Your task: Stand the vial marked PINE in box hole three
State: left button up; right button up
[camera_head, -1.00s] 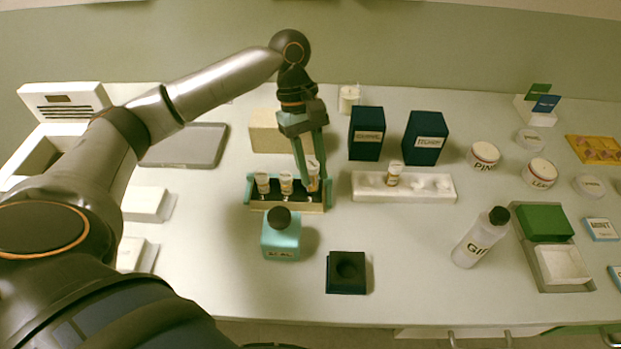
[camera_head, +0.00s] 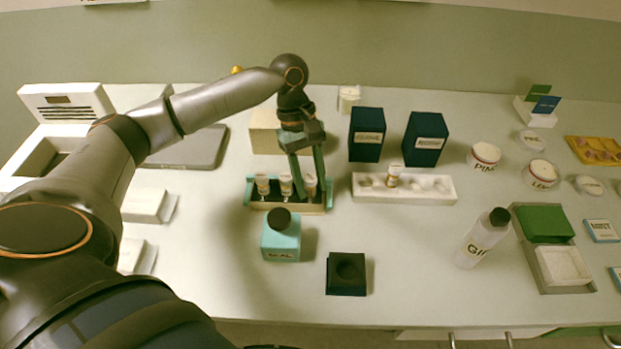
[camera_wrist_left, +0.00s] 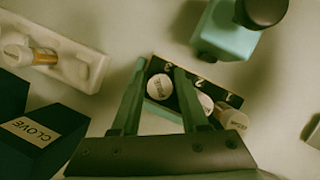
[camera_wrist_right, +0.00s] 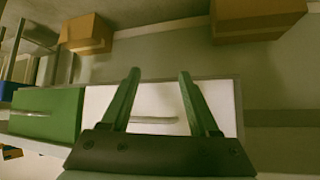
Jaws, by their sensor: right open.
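The box (camera_head: 290,209) has a dark top numbered 1 to 3. Three white-capped vials stand in it, at left (camera_head: 263,184), middle (camera_head: 286,184) and right (camera_head: 310,184). In the left wrist view, the vial by the number 3 (camera_wrist_left: 160,87) stands between the fingers of my left gripper (camera_wrist_left: 160,70). These fingers are apart, with slim gaps beside the cap; the gripper is also in the head view (camera_head: 308,188). The cap lettering is too small to read. My right gripper (camera_wrist_right: 157,74) is open and empty, seen only in its wrist view.
A white rack (camera_head: 440,195) holds one vial (camera_head: 394,174) lying or leaning among empty hollows. A teal bottle (camera_head: 281,242) and a dark holder (camera_head: 346,285) stand in front. Two dark blue boxes (camera_head: 366,135) (camera_head: 426,140) stand behind the rack. A white bottle (camera_head: 478,243) is at right.

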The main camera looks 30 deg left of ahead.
pick_arm(q)
jog(key=v, duration=1.2)
jog(key=shift+p, duration=0.4)
jog(key=shift+r, duration=0.1)
